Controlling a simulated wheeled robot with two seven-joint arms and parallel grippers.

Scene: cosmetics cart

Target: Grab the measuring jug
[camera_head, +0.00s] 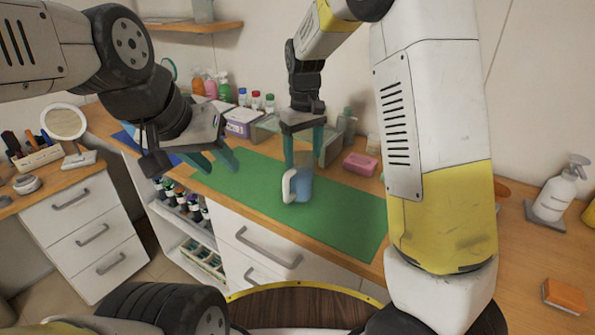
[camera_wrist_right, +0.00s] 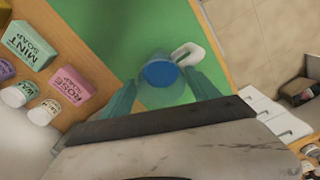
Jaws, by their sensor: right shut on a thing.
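The measuring jug (camera_head: 303,184) is a translucent blue vessel with a white handle (camera_head: 288,186). It stands upright on the green mat (camera_head: 240,190) on the wooden counter. My right gripper (camera_head: 303,160) reaches down from above with its teal fingers around the jug and is shut on it. In the right wrist view the jug (camera_wrist_right: 160,74) sits between the two fingers (camera_wrist_right: 162,92), its white handle pointing up and right. My left gripper (camera_head: 212,165) hangs at the left over the counter's front edge, its teal fingers apart, with nothing between them.
A pink soap box (camera_head: 361,164) lies right of the mat. Bottles and boxes (camera_head: 240,121) line the back of the counter. A mirror (camera_head: 64,122) stands on the left cabinet. A white pump bottle (camera_head: 556,190) and an orange box (camera_head: 564,297) are at the right.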

